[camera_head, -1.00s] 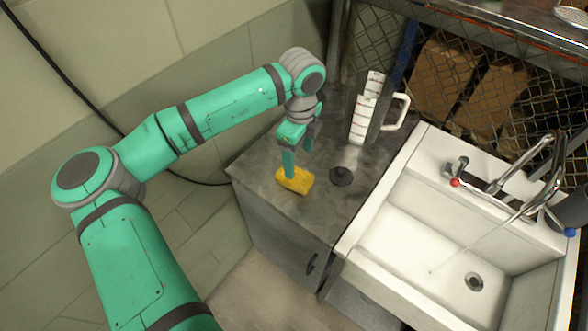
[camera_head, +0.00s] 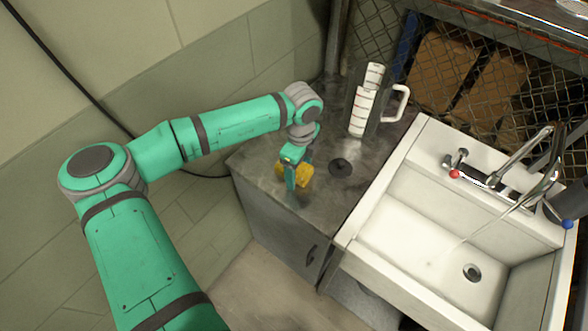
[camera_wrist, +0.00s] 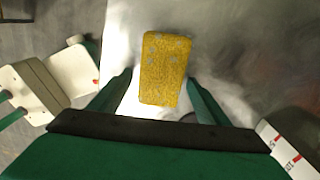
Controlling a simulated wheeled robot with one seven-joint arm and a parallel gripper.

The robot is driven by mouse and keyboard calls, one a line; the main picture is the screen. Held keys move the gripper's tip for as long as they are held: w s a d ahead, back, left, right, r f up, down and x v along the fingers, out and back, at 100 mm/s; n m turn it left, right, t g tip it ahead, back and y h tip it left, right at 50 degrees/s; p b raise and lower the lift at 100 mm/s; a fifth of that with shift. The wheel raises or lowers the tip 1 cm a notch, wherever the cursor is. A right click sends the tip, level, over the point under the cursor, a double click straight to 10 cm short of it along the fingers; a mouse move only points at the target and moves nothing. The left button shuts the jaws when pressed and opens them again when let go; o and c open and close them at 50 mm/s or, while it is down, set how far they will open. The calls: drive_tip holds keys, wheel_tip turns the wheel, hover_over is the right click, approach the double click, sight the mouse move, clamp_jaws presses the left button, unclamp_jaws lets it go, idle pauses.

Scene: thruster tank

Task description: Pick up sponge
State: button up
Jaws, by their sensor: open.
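The yellow sponge (camera_head: 303,176) lies on the dark metal counter top (camera_head: 262,162), near its front left part. My gripper (camera_head: 298,180) is low over the counter at the sponge and partly hides it in the head view. In the wrist view the sponge (camera_wrist: 163,68) lies between and a little beyond the two green fingertips (camera_wrist: 160,85), with a gap on each side. My gripper is open and holds nothing. I cannot tell whether the fingertips touch the counter.
A black drain-like disc (camera_head: 340,167) lies right of the sponge. A clear measuring jug (camera_head: 362,110) with a white handle stands behind it. A white sink (camera_head: 400,220) with a tap (camera_head: 500,178) adjoins the counter at the right. Wire mesh and cardboard boxes (camera_head: 440,68) are behind.

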drive_tip(key=c, duration=1.2)
drive_tip(key=shift+o, duration=0.2)
drive_tip(key=shift+r, duration=0.15)
